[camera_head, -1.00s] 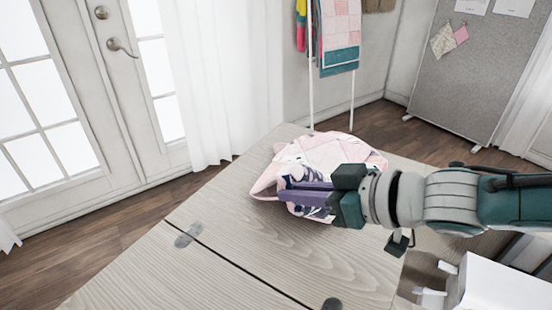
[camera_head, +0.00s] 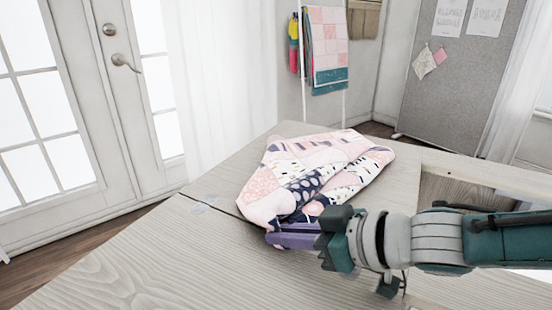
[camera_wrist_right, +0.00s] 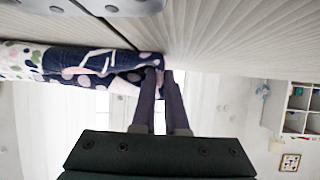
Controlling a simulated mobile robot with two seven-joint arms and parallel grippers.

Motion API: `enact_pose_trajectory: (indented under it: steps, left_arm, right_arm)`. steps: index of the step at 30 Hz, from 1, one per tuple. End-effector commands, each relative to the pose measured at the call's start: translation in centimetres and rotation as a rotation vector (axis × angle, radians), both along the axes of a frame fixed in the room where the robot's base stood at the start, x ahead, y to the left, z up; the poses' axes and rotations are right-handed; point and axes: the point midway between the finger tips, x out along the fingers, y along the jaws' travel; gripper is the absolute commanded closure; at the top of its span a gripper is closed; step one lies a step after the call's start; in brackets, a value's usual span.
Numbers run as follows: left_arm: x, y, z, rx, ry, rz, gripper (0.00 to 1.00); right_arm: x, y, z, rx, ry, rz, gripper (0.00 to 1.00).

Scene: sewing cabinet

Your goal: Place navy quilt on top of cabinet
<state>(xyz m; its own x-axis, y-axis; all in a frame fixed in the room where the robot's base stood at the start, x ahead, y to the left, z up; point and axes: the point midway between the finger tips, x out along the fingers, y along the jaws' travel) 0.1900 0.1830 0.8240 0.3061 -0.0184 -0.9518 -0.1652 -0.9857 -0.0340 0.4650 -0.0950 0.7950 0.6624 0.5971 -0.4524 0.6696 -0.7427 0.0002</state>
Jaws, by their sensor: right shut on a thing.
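The quilt (camera_head: 318,168) is a patchwork of pink, white and navy pieces. It lies in a loose, folded heap on the pale wood cabinet top (camera_head: 120,255), toward the far end. My right gripper (camera_head: 275,238) reaches in from the right, low over the top. Its purple fingers are shut on the near edge of the quilt. The right wrist view shows the quilt's navy dotted edge (camera_wrist_right: 90,65) at the fingertips (camera_wrist_right: 159,75). The fingers cover part of that edge. My left gripper is in neither view.
A seam and metal hinge (camera_head: 202,208) cross the cabinet top. A recessed opening (camera_head: 455,192) lies at the right, behind my arm. A rack with hanging cloth (camera_head: 328,45) and a grey pinboard (camera_head: 440,85) stand beyond. The near left top is bare.

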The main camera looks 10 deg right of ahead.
Motion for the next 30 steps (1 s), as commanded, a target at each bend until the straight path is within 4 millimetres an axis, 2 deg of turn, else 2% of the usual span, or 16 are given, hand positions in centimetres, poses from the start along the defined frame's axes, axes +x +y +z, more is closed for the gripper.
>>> enact_pose_trajectory:
  steps: [5,6,19,26,30]
  left_arm:
    - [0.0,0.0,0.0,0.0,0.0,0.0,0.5]
    - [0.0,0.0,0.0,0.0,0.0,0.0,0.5]
    - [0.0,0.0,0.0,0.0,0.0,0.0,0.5]
    - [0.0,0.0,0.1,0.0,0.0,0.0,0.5]
    - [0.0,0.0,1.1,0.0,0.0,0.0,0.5]
  right_arm:
    - [-0.1,0.0,0.0,-0.001,0.002,0.001,1.0]
    - [-0.1,0.0,0.0,-0.001,0.002,0.001,0.85]
    - [0.0,0.0,0.0,-0.001,0.001,0.0,0.38]
    - [0.0,0.0,0.0,-0.001,0.001,0.0,0.38]
    - [-0.2,0.1,0.9,0.0,0.001,0.0,0.38]
